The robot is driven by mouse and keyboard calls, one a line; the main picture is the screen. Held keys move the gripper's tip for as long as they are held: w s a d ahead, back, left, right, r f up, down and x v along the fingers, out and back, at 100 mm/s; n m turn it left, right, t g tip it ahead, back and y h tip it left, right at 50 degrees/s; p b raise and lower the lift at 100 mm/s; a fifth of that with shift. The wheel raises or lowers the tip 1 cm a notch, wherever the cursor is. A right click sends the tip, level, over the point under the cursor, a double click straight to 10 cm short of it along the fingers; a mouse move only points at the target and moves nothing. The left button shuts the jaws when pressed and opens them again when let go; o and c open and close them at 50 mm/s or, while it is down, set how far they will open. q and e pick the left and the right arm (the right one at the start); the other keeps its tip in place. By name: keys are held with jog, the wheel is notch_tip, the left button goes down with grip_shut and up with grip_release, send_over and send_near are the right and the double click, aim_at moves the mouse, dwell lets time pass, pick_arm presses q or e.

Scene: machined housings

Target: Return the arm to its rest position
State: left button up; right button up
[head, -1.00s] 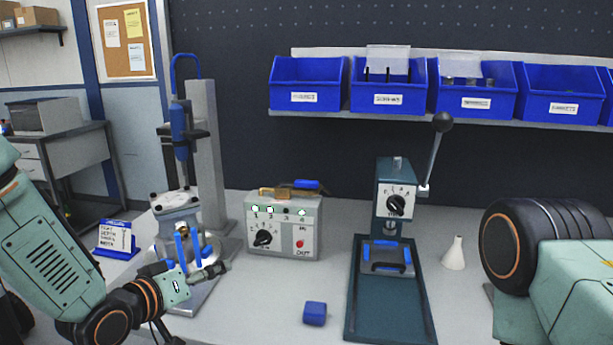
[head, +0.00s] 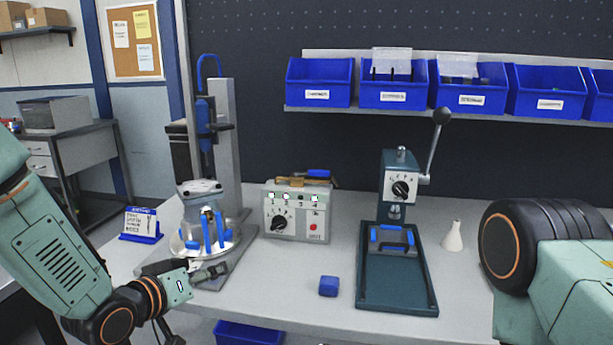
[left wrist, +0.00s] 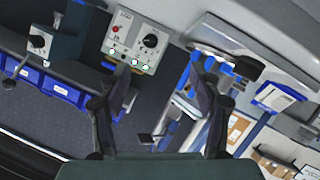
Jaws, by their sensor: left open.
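My left arm comes in from the left in the head view, with its gripper (head: 210,272) low in front of the round metal fixture (head: 190,245) with blue posts. In the left wrist view the two fingers of my left gripper (left wrist: 165,80) stand well apart with nothing between them. The grey control box (left wrist: 140,40) and the blue-and-metal fixture (left wrist: 222,62) show beyond the fingers. My right arm shows only in part at the right edge of the head view, and its gripper is out of the picture.
The lever press (head: 398,285) stands right of the control box (head: 297,212). A blue block (head: 328,286) lies on the bench near the front. A white cone-shaped bottle (head: 453,236), a blue sign stand (head: 141,225) and a shelf of blue bins (head: 320,82) are around. A blue bin (head: 248,333) is below the bench edge.

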pick_arm(q)
jog(key=s+a+f+g+y, duration=0.1)
jog(key=s+f+g+y, duration=0.15)
jog(key=s+f, duration=0.6)
jog(key=s+a+f+g+y, duration=0.15)
jog(key=s+f+g, duration=0.25)
jog(key=s+f, duration=0.45)
jog(key=s+f+g, duration=0.3)
jog(key=s+f, duration=0.2)
jog(key=s, duration=0.6)
jog(key=s+a+f+g+y, duration=0.1)
jog(key=s+f+g, duration=0.2)
jog(key=s, duration=0.8)
notch_tip(320, 180, down, 2)
jog(key=shift+s+f+m, duration=0.15)
jog(key=shift+s+m, duration=0.15)
jog(key=shift+m, duration=0.1)
jog(key=shift+g, duration=0.25)
jog(key=shift+a, duration=0.1)
